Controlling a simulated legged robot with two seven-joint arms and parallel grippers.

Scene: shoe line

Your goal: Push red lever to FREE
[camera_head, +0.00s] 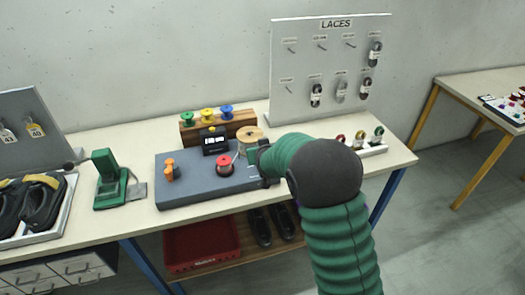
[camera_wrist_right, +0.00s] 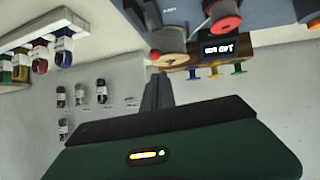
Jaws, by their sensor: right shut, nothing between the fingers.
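A round red part (camera_head: 225,165) stands on the grey board (camera_head: 195,193) on the bench; it also shows in the right wrist view (camera_wrist_right: 225,24). I cannot make out a separate lever handle or a FREE mark. A black display box (camera_head: 215,141) stands behind it, with lit characters too small to read for sure. My right gripper (camera_head: 262,165) is shut and empty at the board's right end, right of the red part and near the beige spool (camera_head: 249,136). Its dark fingers (camera_wrist_right: 158,90) lie together in the wrist view. My left gripper is not in view.
An orange part (camera_head: 170,170) stands at the board's left. A wooden block (camera_head: 190,132) with coloured spools is behind. A green device (camera_head: 108,178) stands left of the board, and the LACES panel (camera_head: 300,62) stands at the back right. My right arm covers part of the bench.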

